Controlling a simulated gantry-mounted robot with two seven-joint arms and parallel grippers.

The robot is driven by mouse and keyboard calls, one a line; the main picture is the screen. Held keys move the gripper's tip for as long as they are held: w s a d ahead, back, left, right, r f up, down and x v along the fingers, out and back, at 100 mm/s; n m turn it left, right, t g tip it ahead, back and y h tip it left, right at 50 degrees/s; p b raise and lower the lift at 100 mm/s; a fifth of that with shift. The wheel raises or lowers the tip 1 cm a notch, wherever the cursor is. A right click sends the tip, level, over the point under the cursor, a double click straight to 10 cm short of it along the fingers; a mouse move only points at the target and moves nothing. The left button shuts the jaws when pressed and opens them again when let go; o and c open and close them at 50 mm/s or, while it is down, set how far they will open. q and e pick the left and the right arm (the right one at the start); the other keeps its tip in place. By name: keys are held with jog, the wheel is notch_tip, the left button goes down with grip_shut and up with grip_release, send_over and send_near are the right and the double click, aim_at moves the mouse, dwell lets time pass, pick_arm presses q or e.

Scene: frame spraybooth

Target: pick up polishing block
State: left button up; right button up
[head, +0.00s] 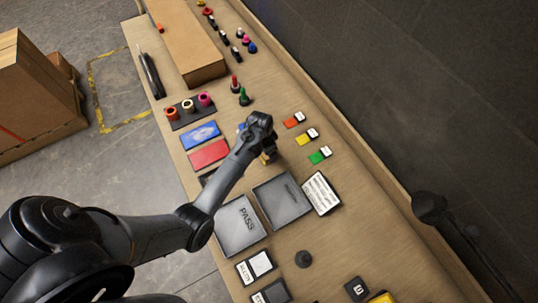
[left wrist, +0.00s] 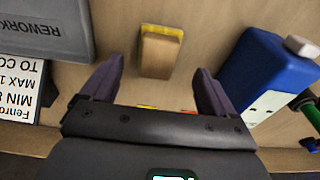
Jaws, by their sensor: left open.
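The polishing block appears to be the small tan block with a yellow far edge (left wrist: 160,55) in the left wrist view. It lies on the wooden bench, ahead of and between the fingertips. In the head view the block (head: 269,159) shows only partly, beneath my left wrist. My left gripper (left wrist: 159,68) is open and empty, with clear space on both sides of the block and no visible contact. In the head view my left gripper (head: 265,147) is over the bench middle, its fingers mostly hidden by the wrist. My right gripper does not show.
A blue container (left wrist: 262,75) stands close right of the fingers in the left wrist view. The grey REWORK tray (left wrist: 45,30) is at left. In the head view, the PASS tray (head: 238,228), a white label card (head: 321,194) and coloured tags (head: 307,137) surround the area.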

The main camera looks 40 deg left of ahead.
pick_arm(q)
jog(key=shift+w+d+f, duration=0.15)
jog(key=shift+f, duration=0.95)
jog(key=shift+w+d+f, duration=0.1)
jog(key=shift+f, duration=1)
jog(key=c, duration=1.2)
jog(key=shift+o, duration=0.2)
jog(key=shift+r, duration=0.15)
